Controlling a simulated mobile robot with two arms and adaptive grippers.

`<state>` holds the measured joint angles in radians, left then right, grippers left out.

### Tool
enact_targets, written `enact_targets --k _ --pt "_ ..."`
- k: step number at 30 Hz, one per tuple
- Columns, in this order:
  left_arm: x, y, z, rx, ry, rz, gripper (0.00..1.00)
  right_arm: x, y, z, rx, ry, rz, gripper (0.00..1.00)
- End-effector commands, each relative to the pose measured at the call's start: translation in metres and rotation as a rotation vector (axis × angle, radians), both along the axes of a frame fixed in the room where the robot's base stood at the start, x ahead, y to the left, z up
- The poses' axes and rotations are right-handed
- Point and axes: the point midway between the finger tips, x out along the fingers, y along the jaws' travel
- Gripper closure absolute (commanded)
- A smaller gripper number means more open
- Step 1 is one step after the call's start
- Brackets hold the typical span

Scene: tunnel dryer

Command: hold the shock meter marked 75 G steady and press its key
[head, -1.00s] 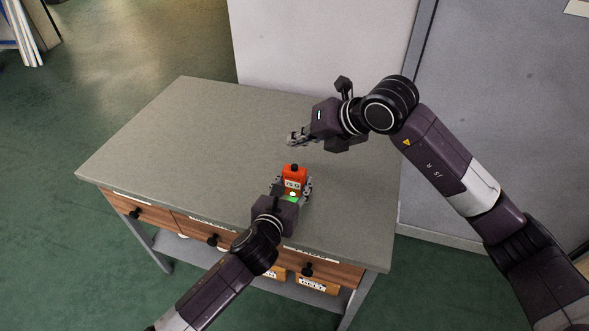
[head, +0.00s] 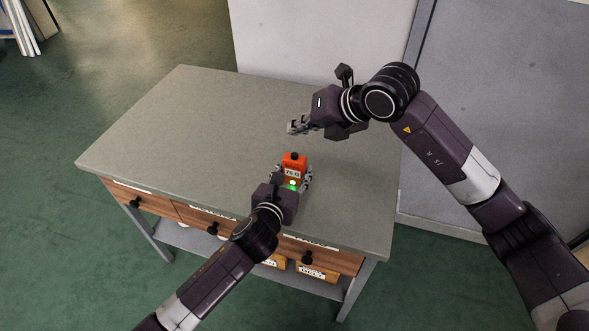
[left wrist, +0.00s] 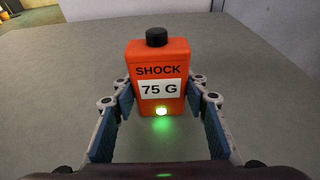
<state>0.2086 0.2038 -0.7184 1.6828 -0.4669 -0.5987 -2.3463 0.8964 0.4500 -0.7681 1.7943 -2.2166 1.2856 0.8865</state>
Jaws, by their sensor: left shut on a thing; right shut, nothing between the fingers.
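The shock meter (head: 293,161) is a red-orange box with a black knob-like key on top.
The grey tabletop (head: 180,130) is otherwise clear, with wide free room to the left. Wooden drawers (head: 150,203) with black knobs run along its front. Labelled boxes (head: 317,271) sit on the shelf below. A pale panel (head: 320,40) stands behind.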

Motion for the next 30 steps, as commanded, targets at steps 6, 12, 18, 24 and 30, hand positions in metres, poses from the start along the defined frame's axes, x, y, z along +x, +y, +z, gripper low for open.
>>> enact_targets --k 6,12,18,24,30 --pt "0.000 0.000 0.000 0.000 0.000 0.000 0.85 0.000 0.000 0.000 0.000 0.000 0.000 1.00" --pt "0.000 0.000 0.000 0.000 0.000 0.000 0.43 0.000 0.000 0.000 0.000 0.000 0.000 1.00" --pt "0.000 0.000 0.000 0.000 0.000 0.000 0.39 0.000 0.000 0.000 0.000 0.000 0.000 1.00" --pt "-0.003 0.001 0.001 0.001 0.000 0.000 0.39 0.000 0.000 0.000 0.000 0.000 0.000 1.00" --pt "-0.025 0.008 0.007 0.001 0.000 -0.003 0.39 0.000 0.000 0.000 0.000 0.000 0.000 1.00"
